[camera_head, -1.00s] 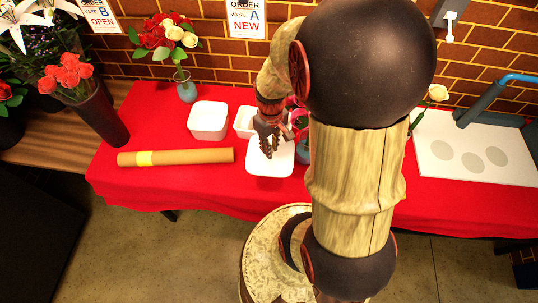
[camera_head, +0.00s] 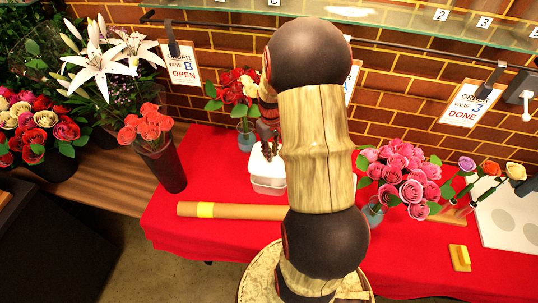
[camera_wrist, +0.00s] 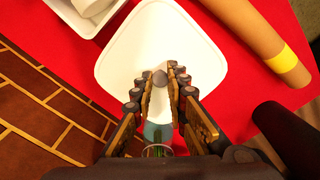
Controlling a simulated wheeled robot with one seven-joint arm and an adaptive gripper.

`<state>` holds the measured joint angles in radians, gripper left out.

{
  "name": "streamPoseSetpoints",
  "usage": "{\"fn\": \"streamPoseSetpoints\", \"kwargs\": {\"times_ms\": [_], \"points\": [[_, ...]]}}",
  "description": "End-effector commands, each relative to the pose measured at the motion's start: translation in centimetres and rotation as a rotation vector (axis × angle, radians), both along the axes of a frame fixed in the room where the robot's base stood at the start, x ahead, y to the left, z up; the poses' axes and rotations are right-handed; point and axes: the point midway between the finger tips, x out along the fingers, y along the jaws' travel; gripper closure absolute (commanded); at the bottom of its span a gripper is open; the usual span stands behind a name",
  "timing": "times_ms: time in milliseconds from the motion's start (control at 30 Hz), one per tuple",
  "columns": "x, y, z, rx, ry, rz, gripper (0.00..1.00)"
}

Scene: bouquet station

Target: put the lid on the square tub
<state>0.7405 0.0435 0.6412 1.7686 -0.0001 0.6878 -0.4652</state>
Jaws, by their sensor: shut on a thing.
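My gripper (camera_head: 268,150) is shut on the white square lid (camera_head: 262,162), over the white tub (camera_head: 268,189) behind the brown tube. In the wrist view, the fingers (camera_wrist: 163,82) close on a small grey knob at the middle of the lid (camera_wrist: 130,50). The lid looks roughly level and hides the tub below it in that view. I cannot tell whether the lid touches the tub's rim or hangs just above it. My arm hides the right side of both in the head view.
The brown tube (camera_head: 240,211) lies in front of the tub. Another white container (camera_wrist: 95,28) stands close by the lid in the wrist view. A vase of red and cream roses (camera_head: 246,138) stands behind. Pink roses (camera_head: 405,178) and a yellow block (camera_head: 460,257) are to the right.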

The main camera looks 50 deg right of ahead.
Motion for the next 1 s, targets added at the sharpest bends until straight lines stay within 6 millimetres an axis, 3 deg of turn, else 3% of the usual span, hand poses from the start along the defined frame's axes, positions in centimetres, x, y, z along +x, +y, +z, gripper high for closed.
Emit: {"fn": "streamPoseSetpoints", "kwargs": {"times_ms": [1000], "points": [[0.0, 0.0, -6.4, 0.0, 0.0, 0.0, 1.0]]}}
